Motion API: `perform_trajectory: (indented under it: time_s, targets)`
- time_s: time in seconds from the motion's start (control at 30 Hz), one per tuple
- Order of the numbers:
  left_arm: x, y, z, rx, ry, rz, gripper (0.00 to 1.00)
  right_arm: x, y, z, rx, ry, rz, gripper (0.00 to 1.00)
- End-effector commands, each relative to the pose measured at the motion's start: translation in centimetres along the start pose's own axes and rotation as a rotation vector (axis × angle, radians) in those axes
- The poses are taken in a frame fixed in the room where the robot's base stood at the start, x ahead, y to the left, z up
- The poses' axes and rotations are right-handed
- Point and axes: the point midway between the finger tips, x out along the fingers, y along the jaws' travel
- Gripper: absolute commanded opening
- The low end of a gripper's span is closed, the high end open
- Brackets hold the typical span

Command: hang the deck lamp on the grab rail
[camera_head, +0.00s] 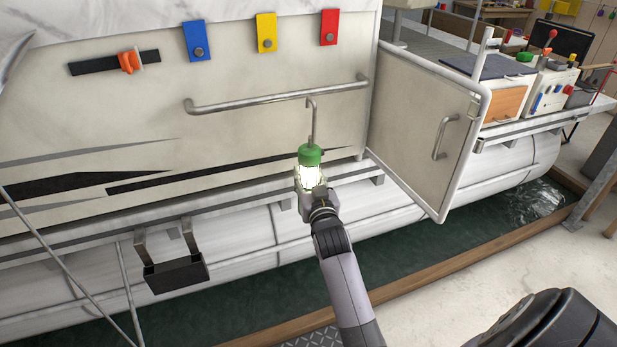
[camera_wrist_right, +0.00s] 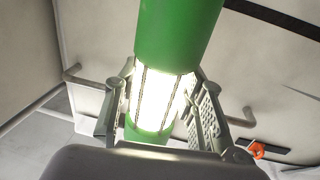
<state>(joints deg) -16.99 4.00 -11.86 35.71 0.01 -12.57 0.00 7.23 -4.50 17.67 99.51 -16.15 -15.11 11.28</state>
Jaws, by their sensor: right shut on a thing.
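The deck lamp has a green cap (camera_head: 310,154), a glowing body and a thin metal hook stem (camera_head: 314,125) on top. My right gripper (camera_head: 309,182) is shut around its glowing body and holds it upright in front of the boat's side. The grab rail (camera_head: 250,99) is a grey bar on the pale panel. The hook's bent top overlaps the rail in the head view; I cannot tell whether it is over the rail or in front of it. In the right wrist view the lamp (camera_wrist_right: 178,35) sits between both fingers, with rail ends (camera_wrist_right: 84,78) behind. My left gripper is not in view.
Blue (camera_head: 196,41), yellow (camera_head: 266,32) and red (camera_head: 329,27) tags hang above the rail. An orange clip on a black strip (camera_head: 113,62) is at left. An open hatch door (camera_head: 425,130) stands right of the rail. A dark box (camera_head: 176,274) hangs lower left.

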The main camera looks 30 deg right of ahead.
Motion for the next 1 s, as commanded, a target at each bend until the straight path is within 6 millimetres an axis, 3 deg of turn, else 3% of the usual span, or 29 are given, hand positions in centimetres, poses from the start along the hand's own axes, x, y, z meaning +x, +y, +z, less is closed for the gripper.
perform_trajectory:
  time_s: [0.3,1.0]
  targets:
    - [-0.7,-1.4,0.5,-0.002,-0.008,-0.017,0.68,0.0,-0.1,-0.3,-0.027,0.001,0.000,0.00]
    - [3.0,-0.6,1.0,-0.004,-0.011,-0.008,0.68,8.1,-1.3,-0.1,-0.026,0.003,0.000,0.00]
